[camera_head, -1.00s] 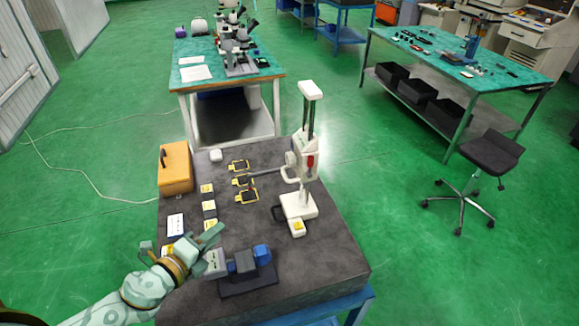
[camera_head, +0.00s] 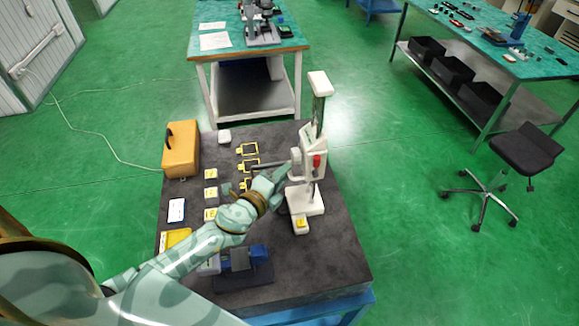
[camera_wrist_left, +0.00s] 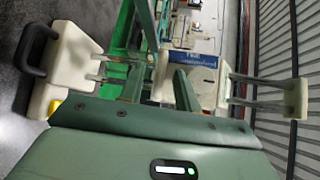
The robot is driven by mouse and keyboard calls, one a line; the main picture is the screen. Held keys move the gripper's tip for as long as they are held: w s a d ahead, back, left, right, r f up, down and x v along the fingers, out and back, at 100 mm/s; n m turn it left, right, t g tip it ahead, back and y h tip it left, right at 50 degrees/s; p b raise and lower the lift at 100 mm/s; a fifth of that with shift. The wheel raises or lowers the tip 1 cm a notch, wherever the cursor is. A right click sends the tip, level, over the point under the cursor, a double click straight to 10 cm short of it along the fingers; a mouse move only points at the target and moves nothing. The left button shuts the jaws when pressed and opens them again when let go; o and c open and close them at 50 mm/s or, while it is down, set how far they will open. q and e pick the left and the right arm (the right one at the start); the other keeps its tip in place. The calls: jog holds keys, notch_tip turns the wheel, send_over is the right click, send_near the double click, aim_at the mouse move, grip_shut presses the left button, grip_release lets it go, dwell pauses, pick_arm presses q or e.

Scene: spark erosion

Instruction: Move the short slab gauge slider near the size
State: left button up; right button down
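The slab gauge is a white stand (camera_head: 320,85) with an upright post, and stands upright on the dark slab table. Its slider (camera_head: 308,160) is a white block with a red part, partway up the post. In the left wrist view the gauge lies sideways, and the white slider (camera_wrist_left: 218,85) shows behind my fingers. My left gripper (camera_head: 284,174) is at the slider's left side. Its green fingers (camera_wrist_left: 160,75) look apart, with a white part of the slider between or behind them; I cannot tell whether they touch it. My right gripper is out of view.
The slab table (camera_head: 320,255) also holds an orange case (camera_head: 181,152), yellow-marked frames (camera_head: 247,149), small yellow-topped blocks (camera_head: 211,191) and a blue-grey vise (camera_head: 240,262). A yellow-topped block (camera_head: 301,224) lies by the gauge's foot. The slab's front right is clear.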

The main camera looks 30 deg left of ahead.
pick_arm(q)
jog(key=x, duration=0.3)
jog(key=shift+w+d, duration=0.15)
jog(key=shift+w, duration=0.05)
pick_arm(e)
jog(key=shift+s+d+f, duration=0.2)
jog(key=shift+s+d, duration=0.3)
